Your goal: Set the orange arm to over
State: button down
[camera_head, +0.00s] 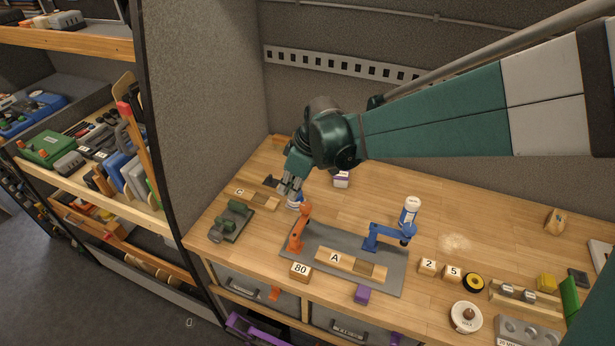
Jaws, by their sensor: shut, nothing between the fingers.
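The orange arm (299,228) is a small upright piece at the left end of a grey mat (300,257), with a short part sticking out at its top. A similar blue arm (385,238) stands on the right half of the mat. A wooden block marked A (340,259) lies between them. My gripper (288,192) is shut and empty, above and behind the orange arm, and appears apart from it. A small blue-and-white item (296,202) is partly hidden just below my gripper.
A wooden piece marked C (250,197) and a green device (232,221) lie to the left. A block marked 80 (300,272) is in front of the orange arm. A grey partition (205,110) borders the bench's left.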

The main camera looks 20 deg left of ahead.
aim_at(300, 226)
jog(key=shift+d+f, duration=0.2)
jog(key=shift+f, duration=2.15)
jog(key=shift+d+f, duration=0.2)
jog(key=shift+f, duration=2.1)
jog(key=shift+d, duration=0.15)
